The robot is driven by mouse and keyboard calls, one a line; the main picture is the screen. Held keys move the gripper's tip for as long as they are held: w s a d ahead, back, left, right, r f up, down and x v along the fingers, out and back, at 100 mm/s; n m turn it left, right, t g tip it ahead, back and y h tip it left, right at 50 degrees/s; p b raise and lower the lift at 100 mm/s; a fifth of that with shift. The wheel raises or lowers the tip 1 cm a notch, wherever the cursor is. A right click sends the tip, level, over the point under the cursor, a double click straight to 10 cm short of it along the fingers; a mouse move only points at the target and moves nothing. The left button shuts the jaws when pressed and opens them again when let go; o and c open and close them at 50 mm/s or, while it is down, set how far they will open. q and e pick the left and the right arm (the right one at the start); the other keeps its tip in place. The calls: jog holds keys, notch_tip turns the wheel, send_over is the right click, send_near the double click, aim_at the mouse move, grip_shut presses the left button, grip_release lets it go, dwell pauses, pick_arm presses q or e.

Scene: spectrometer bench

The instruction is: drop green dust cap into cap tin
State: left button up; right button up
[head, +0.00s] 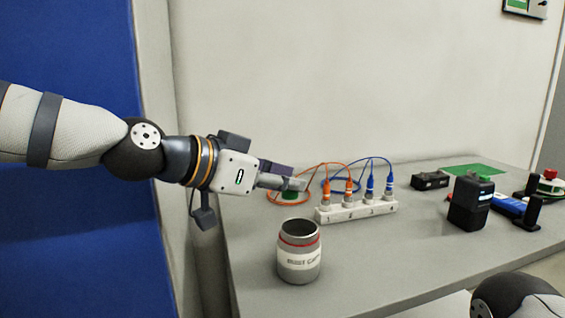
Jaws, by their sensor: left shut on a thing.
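The cap tin (299,266) is a grey open-topped cylinder with a red band and a white label. It stands upright near the front left of the bench. My left gripper (292,186) reaches in from the left, above and behind the tin, apart from it. It is shut on the green dust cap (290,196), which shows as a small green patch just under the fingertips and is partly hidden by them. My right gripper is out of view.
Right of my left gripper, a white numbered block (357,211) holds orange and blue cable plugs, with looped cables behind. A black box (468,205), a small black device (430,181), a green mat (475,169) and a blue tool (510,207) lie farther right. The front middle bench is clear.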

pick_arm(q)
jog(key=shift+f, duration=0.85)
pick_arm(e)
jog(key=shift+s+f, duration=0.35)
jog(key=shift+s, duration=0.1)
pick_arm(q)
jog(key=shift+r, duration=0.1)
jog(key=o, duration=0.8)
jog(key=shift+s+a, duration=0.1)
jog(key=v, duration=0.7)
jog(key=shift+s+a, duration=0.15)
